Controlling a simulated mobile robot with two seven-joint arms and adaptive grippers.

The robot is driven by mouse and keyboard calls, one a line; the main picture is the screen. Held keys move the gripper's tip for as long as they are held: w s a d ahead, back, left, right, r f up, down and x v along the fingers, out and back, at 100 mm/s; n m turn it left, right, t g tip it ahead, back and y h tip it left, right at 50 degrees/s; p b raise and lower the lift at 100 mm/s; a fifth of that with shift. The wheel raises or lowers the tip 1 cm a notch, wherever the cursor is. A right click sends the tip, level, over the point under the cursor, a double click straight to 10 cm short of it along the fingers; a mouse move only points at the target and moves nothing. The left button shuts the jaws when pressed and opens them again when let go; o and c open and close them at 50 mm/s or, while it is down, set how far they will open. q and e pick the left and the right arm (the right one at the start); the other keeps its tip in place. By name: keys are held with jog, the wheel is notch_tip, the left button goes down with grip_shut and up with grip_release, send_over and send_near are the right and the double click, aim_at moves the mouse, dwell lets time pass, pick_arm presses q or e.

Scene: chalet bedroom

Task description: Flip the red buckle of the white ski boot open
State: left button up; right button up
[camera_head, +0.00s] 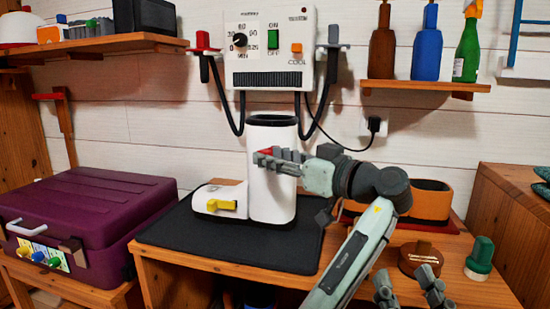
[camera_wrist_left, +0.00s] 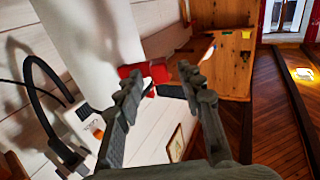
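The white ski boot (camera_head: 272,205) stands upright on a black mat (camera_head: 290,252), its toe pointing left. A yellow buckle (camera_head: 221,205) is on its foot. The red buckle (camera_head: 266,152) is high on the shaft, partly hidden by my left gripper (camera_head: 268,158) in the head view. In the left wrist view the red buckle (camera_wrist_left: 158,72) shows just beyond and between the spread fingers of my left gripper (camera_wrist_left: 160,88). Whether a finger touches it I cannot tell. My right gripper (camera_head: 408,278) is low at the bottom edge, fingers apart and empty.
A purple case (camera_head: 90,215) stands to the left. A wall-mounted dryer box (camera_head: 270,50) with black hoses hangs above the boot. An orange container (camera_head: 432,200), a brown round object (camera_head: 420,258) and a green-topped object (camera_head: 480,258) are at the right of the bench.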

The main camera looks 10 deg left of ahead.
pick_arm(q)
notch_tip(320, 180, up, 10)
dwell(0.6)
